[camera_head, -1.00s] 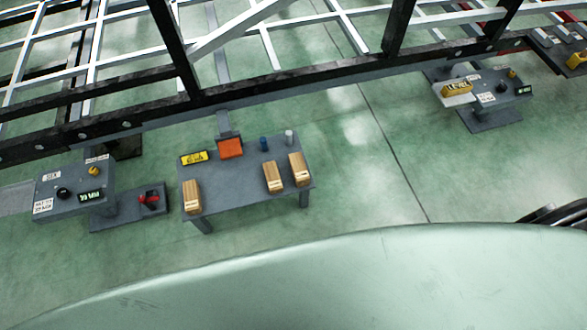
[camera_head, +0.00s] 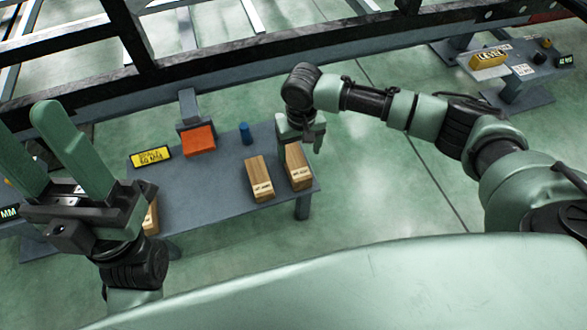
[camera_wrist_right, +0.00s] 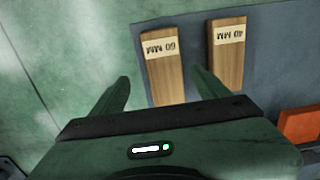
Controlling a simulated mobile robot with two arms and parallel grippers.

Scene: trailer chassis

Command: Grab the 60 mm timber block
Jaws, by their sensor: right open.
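The 60 mm timber block (camera_wrist_right: 165,75), labelled "60 MM", lies on the grey table (camera_head: 220,205). In the head view it is the rightmost block (camera_head: 296,166), its far end partly covered by my right gripper (camera_head: 300,135). In the right wrist view my right gripper (camera_wrist_right: 160,80) is open and empty, its fingers on either side of the 60 mm block's near end in the picture. I cannot tell whether the fingertips reach down to its sides. My left gripper (camera_head: 32,125) is open and empty, raised at the left of the head view.
The 40 mm block (camera_wrist_right: 227,55) lies beside the 60 mm block, also in the head view (camera_head: 260,178). A third block (camera_head: 152,218) is mostly hidden behind my left gripper. An orange pad (camera_head: 200,139), a yellow sign (camera_head: 151,156) and a blue cylinder (camera_head: 245,132) stand along the table's back.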

